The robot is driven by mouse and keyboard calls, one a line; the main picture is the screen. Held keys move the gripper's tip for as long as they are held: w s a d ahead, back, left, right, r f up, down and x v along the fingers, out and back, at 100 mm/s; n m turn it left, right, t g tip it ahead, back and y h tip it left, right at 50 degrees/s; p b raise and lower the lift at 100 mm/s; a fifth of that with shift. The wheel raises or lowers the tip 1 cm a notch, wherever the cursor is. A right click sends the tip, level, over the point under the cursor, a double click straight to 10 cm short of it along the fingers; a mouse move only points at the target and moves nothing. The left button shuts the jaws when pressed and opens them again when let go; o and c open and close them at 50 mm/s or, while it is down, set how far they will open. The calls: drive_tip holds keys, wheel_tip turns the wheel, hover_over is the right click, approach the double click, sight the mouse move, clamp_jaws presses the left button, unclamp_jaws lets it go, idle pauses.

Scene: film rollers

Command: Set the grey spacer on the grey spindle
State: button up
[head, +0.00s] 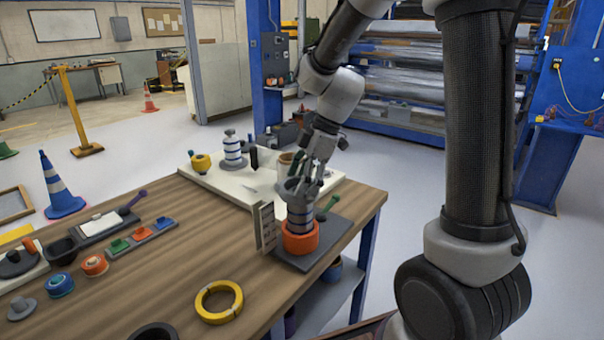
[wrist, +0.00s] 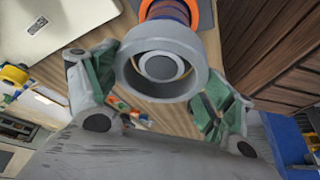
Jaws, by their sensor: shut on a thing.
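The grey spacer (wrist: 190,84) is a thick ring between the green-padded fingers of my gripper (wrist: 160,92), which is shut on it. In the head view the spacer (head: 296,187) is at the top of a blue-and-white banded column above an orange ring (head: 300,238). My gripper (head: 305,180) comes down on it from above. In the wrist view a round grey spindle end (wrist: 161,67) shows inside the spacer's opening. The spacer looks lined up around it; how far down it sits I cannot tell. The spindle's lower part is hidden.
The spindle stands on a dark plate (head: 333,237) near the table's right edge. A grey upright block (head: 264,226) is close on its left. A pale board (head: 220,184) behind bears another banded post (head: 233,148) and a yellow piece (head: 201,162). A yellow ring (head: 219,302) lies in front.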

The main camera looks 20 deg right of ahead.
drive_tip(key=shift+f, duration=4.7)
drive_tip(key=o, duration=1)
drive_tip(key=v, duration=1.2)
